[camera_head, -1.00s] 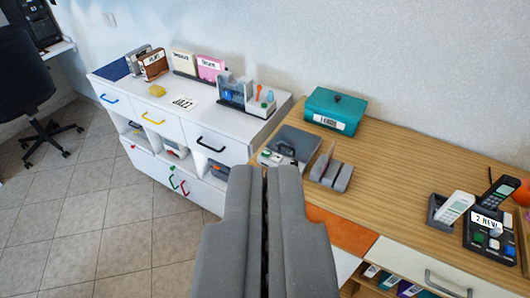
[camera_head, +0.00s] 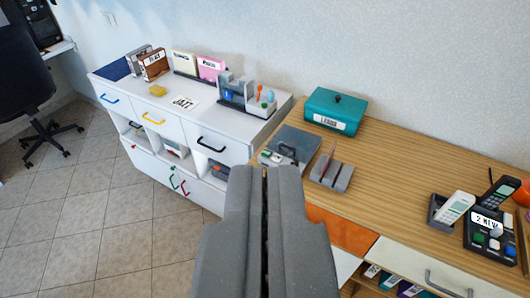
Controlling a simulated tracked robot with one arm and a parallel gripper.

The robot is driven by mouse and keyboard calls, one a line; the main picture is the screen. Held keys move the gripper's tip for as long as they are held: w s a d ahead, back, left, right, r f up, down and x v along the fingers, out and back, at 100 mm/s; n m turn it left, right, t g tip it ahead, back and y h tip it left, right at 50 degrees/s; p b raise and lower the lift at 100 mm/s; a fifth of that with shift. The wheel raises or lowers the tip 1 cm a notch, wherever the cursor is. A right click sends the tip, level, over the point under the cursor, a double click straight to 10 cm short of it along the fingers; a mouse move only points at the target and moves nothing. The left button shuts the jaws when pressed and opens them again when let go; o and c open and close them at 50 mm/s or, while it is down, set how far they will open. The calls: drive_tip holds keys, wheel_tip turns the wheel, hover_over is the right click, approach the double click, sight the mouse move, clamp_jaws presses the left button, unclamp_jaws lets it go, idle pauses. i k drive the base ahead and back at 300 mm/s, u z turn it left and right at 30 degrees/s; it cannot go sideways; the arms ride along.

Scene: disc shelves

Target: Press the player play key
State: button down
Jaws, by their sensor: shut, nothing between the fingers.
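A grey box-shaped device (camera_head: 298,141), which looks like the player, sits on the left end of the wooden desk. A pale strip with small coloured keys (camera_head: 272,158), one of them green, runs along its front left edge. The key markings are too small to read. My gripper (camera_head: 265,172) is shut and empty in the lower middle of the view. Its fingertips appear just below the device in the picture, apart from the keys. Whether the fingers hide part of the device's front is hard to tell.
A slotted grey stand (camera_head: 332,173) holds a thin upright item right of the device. A teal box (camera_head: 335,110) stands behind. A cordless phone (camera_head: 454,208) and a dark answering machine (camera_head: 490,230) are at right. A white cabinet (camera_head: 190,122) adjoins at left. The desk middle is clear.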

sight(266, 153)
drive_tip(key=k, duration=1.3)
drive_tip(key=z, duration=0.55)
drive_tip(key=i, duration=1.05)
drive_tip(key=z, duration=0.4)
drive_tip(key=i, duration=1.6)
drive_tip(key=u, duration=0.7)
